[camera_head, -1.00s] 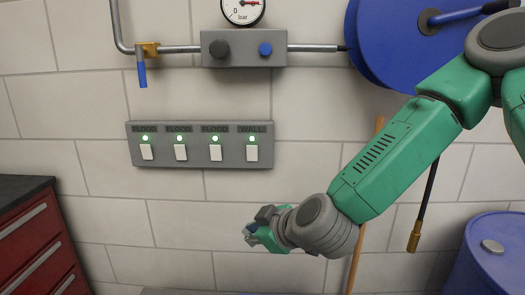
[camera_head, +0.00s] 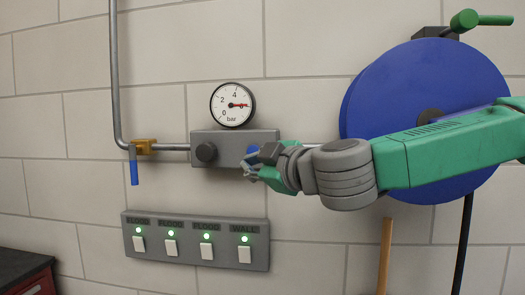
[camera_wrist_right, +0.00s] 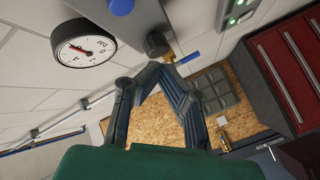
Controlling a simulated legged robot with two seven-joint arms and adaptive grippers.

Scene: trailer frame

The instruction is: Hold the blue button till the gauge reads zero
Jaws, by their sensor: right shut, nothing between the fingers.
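The round white gauge (camera_head: 232,104) sits above a grey wall box (camera_head: 222,141). Its red needle points right, near the 6, well away from zero. The gauge also shows in the wrist view (camera_wrist_right: 86,44). The blue button (camera_head: 252,151) is on the right of the box, partly hidden by my right gripper. It shows in the wrist view (camera_wrist_right: 121,7) at the top edge, apart from the fingertips. My right gripper (camera_head: 247,165) is shut and empty, in front of the box's right end; in the wrist view its fingertips (camera_wrist_right: 156,72) meet. My left gripper is not in view.
A dark knob (camera_head: 206,152) is on the box's left. A pipe valve with a blue handle (camera_head: 134,172) is farther left. A switch panel (camera_head: 197,252) with green lights is below. A big blue reel (camera_head: 410,75) stands behind my right arm.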

